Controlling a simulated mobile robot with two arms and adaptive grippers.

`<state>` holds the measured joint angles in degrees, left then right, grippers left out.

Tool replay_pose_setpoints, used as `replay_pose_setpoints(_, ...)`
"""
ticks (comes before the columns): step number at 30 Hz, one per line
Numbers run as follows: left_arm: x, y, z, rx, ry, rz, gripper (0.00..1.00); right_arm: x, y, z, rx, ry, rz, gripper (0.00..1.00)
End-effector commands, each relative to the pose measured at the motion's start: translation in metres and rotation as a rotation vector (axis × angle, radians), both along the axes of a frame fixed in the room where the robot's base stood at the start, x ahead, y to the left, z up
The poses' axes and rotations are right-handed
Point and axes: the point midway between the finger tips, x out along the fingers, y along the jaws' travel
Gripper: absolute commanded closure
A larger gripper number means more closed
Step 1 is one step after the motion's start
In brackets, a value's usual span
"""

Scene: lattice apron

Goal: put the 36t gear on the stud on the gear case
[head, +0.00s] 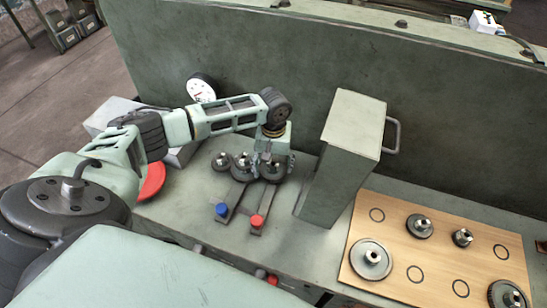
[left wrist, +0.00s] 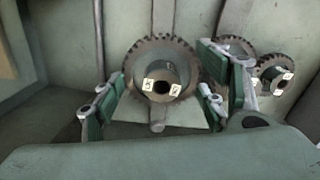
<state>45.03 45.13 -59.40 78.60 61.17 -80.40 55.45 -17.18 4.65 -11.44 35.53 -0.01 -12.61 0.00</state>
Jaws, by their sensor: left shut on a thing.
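My left gripper (head: 273,163) reaches down at the right end of a short row of gears. It is shut on a large dark toothed gear, the 36t gear (left wrist: 160,48), with a raised hub and two small white labels beside its bore. Its fingers show on both sides of the gear in the left wrist view. In the head view the gripper partly covers this gear (head: 272,174). Two smaller gears (head: 242,163) (head: 221,160) stand just left of it on the gear case. The stud is hidden, and I cannot tell whether the gear sits on it. My right gripper is out of view.
A blue-knobbed lever (head: 222,209) and a red-knobbed lever (head: 257,220) lie in front of the gears. A tall green box (head: 345,160) with a handle stands close right. Farther right, a wooden board (head: 395,230) holds several gears and ring marks. A green wall (head: 300,50) rises behind.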

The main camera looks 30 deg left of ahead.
Motion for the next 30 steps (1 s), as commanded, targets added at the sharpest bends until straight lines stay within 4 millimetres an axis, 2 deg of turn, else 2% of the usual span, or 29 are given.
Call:
replay_pose_setpoints(14, 0.0011, -0.0003, -0.0053, -0.001, -0.003, 0.001, 0.87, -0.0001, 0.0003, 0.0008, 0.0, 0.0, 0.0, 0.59)
replay_pose_setpoints(15, 0.001, -0.0002, -0.0053, -0.001, -0.003, 0.001, 0.32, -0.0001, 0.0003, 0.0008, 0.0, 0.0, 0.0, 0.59)
replay_pose_setpoints(22, 0.0004, -0.0001, -0.0059, 0.0, -0.001, 0.0, 0.12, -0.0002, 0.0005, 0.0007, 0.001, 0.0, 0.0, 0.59)
replay_pose_setpoints(30, 0.0, 0.0, -0.0064, 0.0, 0.0, 0.001, 0.11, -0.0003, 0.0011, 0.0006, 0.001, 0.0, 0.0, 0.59)
